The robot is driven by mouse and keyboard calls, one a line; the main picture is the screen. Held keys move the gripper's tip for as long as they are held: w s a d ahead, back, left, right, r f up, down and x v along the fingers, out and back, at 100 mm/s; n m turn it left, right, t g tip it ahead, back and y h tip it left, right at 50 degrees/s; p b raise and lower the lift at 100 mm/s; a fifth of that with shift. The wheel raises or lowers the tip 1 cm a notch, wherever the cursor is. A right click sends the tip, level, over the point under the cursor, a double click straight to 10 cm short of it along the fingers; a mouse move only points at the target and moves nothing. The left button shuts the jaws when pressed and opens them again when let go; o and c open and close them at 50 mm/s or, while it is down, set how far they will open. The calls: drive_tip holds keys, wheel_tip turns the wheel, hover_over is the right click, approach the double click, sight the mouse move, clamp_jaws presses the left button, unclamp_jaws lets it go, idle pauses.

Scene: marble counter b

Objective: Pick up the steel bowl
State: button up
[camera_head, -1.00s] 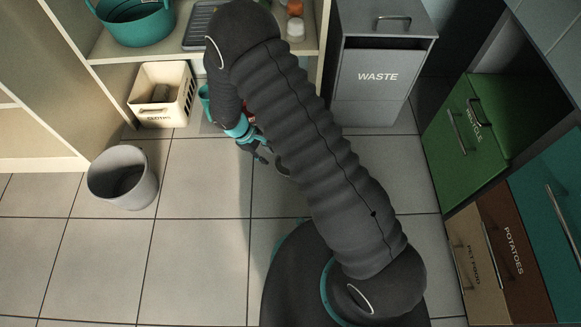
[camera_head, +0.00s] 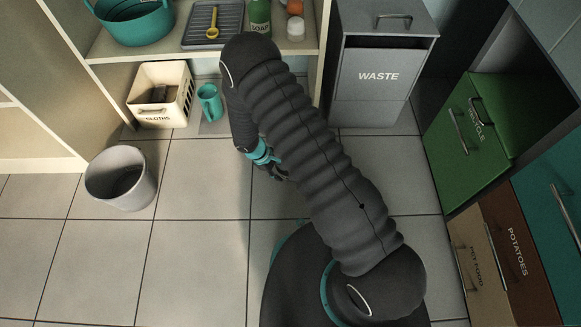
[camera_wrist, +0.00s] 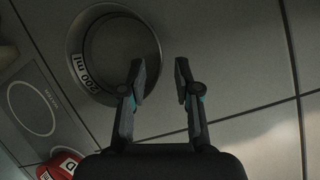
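In the wrist view a round, dull grey metal bowl (camera_wrist: 118,52) with a "200 ml" label on its rim sits on the tiled floor, at the upper left. It looks like the steel bowl. My gripper (camera_wrist: 160,75) is open and empty, its two fingers apart. The left fingertip overlaps the bowl's lower right edge in the picture; I cannot tell whether they touch. The right finger is over bare floor. In the head view my gripper (camera_head: 276,172) is low near the floor, partly behind my arm, and the bowl is hidden there.
A grey bin (camera_head: 122,178), a cloths box (camera_head: 160,95) and a teal mug (camera_head: 209,102) stand on the floor at left. A waste bin (camera_head: 378,75) is behind. The wrist view shows a grey oval-marked object (camera_wrist: 35,105) and a red lettered thing (camera_wrist: 62,163). Floor at left front is clear.

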sight(283, 175)
drive_tip(key=x, duration=0.3)
drive_tip(key=shift+d+f, duration=0.15)
drive_tip(key=shift+d, duration=0.05)
clamp_jaws()
drive_tip(key=shift+r, duration=0.2)
